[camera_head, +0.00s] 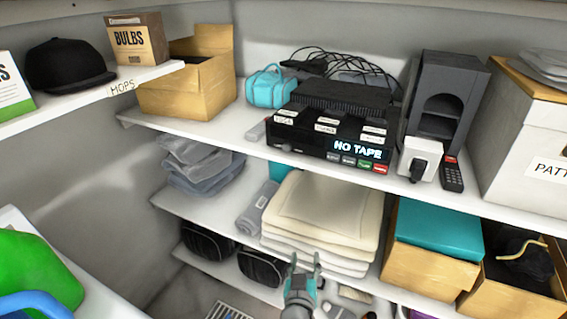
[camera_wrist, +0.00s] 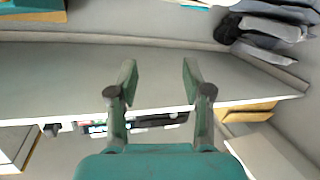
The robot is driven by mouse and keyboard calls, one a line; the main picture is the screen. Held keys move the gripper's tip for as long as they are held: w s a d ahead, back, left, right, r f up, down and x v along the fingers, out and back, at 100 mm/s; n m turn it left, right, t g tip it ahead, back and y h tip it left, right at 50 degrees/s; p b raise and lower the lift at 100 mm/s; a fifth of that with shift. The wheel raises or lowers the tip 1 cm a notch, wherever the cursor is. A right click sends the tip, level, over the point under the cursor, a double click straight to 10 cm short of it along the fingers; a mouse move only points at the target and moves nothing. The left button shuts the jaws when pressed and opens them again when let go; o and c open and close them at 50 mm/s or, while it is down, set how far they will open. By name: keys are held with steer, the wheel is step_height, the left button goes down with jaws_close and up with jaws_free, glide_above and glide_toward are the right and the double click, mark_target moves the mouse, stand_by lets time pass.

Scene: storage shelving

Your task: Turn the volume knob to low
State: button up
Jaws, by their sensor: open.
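A black tape machine (camera_head: 325,145) sits on the middle shelf, with "NO TAPE" lit on its front and a row of small coloured buttons below. A small dark round knob (camera_head: 286,147) seems to be at the left end of its front; its setting is too small to read. My gripper (camera_head: 303,258) is open and empty, below and in front of the machine, before the folded cream towels. In the wrist view my gripper (camera_wrist: 157,78) has its fingers apart with nothing between them. Part of the machine's front (camera_wrist: 135,124) shows behind the fingers, upside down; no knob can be made out there.
The middle shelf (camera_head: 235,122) juts out above my gripper. A white plug device (camera_head: 420,158) and a remote (camera_head: 452,173) stand right of the machine, a teal bag (camera_head: 270,87) behind left.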

steer(key=w+a+r+m+h, duration=0.2)
steer(key=w+a+r, duration=0.35)
steer(key=r, duration=0.45)
steer(key=m+h, duration=0.3)
steer(key=m, duration=0.1)
glide_toward(286, 149)
steer(key=shift+t, duration=0.4)
steer(key=x, duration=0.8)
steer(key=shift+w+d+f, duration=0.1)
steer(key=shift+w+f, duration=0.15)
steer(key=shift+w, duration=0.1)
jaws_close()
steer(key=shift+n, duration=0.4)
